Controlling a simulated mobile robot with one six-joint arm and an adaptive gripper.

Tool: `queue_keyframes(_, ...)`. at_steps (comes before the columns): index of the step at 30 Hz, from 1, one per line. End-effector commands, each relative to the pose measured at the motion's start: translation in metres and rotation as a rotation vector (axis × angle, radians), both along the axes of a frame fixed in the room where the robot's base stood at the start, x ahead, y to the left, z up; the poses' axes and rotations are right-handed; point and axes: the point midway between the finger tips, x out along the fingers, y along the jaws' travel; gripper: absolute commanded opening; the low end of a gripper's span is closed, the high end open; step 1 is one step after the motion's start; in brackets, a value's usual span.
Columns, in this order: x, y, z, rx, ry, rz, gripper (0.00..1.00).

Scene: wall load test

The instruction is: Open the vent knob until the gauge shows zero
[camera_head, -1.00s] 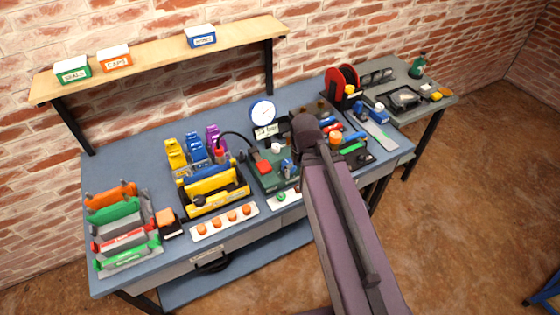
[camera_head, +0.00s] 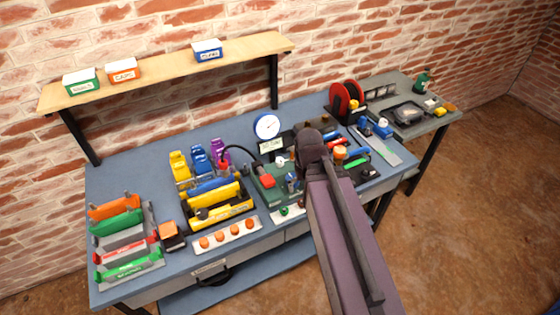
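A round white gauge with a blue rim (camera_head: 267,127) stands at the back of the blue workbench. Small knob-like parts show on this unit, but I cannot tell which one is the vent knob. The gauge reading is too small to make out. My arm covers the area just right of the unit. My gripper is hidden behind my arm, so its state does not show.
A yellow toolbox (camera_head: 214,212) and a white strip with orange caps (camera_head: 228,233) lie left of the unit. A rack of coloured parts (camera_head: 130,262) stands at far left. A red reel (camera_head: 345,97) and loose tools are to the right. A wooden shelf (camera_head: 170,70) hangs above.

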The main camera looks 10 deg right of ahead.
Motion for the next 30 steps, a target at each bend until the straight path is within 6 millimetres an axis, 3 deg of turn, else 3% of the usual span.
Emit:
queue_keyframes(6,0.0,0.0,0.0,0.0,0.0,0.0,1.0)
queue_keyframes(8,0.0,0.0,0.0,0.0,0.0,-0.001,0.85)
queue_keyframes(14,0.014,0.001,-0.001,0.0,-0.001,-0.045,0.85)
queue_keyframes(20,0.056,0.006,-0.002,0.002,-0.004,-0.202,0.85)
queue_keyframes(30,0.165,0.018,-0.007,0.01,-0.011,-0.647,0.85)
